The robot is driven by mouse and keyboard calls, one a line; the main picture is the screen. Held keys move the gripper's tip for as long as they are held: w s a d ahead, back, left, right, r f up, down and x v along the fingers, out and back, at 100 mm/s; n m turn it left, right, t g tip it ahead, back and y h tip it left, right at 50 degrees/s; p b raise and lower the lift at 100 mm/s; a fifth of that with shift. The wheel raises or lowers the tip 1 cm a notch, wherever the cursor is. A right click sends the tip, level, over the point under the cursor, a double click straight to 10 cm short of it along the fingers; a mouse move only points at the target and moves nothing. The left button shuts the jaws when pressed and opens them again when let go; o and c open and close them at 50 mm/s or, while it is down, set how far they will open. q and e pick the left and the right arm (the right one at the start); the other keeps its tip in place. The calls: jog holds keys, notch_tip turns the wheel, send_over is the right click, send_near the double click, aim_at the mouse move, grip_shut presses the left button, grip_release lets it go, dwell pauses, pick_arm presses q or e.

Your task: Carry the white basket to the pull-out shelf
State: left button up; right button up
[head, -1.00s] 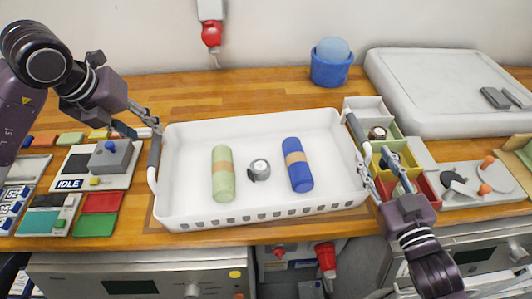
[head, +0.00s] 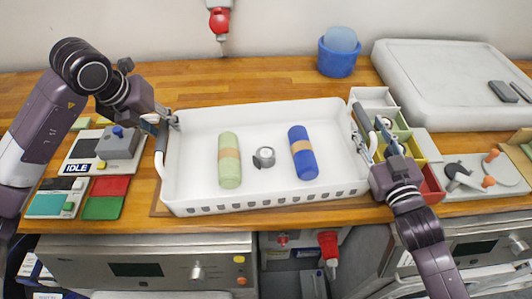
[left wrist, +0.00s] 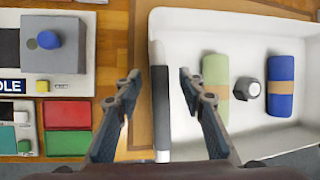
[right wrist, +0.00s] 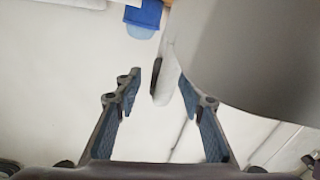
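The white basket (head: 275,115) stands upright on the wooden counter, with a dark-grip handle at each end. It holds a green roll (head: 229,160), a blue roll (head: 303,152) and a small round grey-and-white item (head: 264,157). My left gripper (head: 168,121) is at the left handle; in the left wrist view its open fingers (left wrist: 159,74) are on either side of the dark grip (left wrist: 160,100). My right gripper (head: 367,147) is at the right handle; in the right wrist view its fingers (right wrist: 159,77) are apart, with the dark grip (right wrist: 156,75) between them. I cannot make out the pull-out shelf.
Left of the basket lie a grey box with a blue button (head: 118,142) and red and green tiles (head: 106,196). On the right are coloured bins (head: 425,146), a tool tray (head: 470,175) and a large white slab (head: 450,80). A blue tub (head: 338,60) stands behind. Appliance fronts (head: 150,265) are below.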

pick_arm(q)
jog(key=shift+w+d+f, duration=0.1)
jog(key=shift+w+f, duration=0.05)
jog(key=shift+f, duration=0.25)
pick_arm(e)
jog(key=shift+w, duration=0.4)
pick_arm(q)
grip_shut()
pick_arm(e)
grip_shut()
pick_arm(q)
jog(key=shift+w+r, duration=0.1)
jog(key=shift+r, duration=0.15)
pick_arm(e)
jog(key=shift+r, duration=0.25)
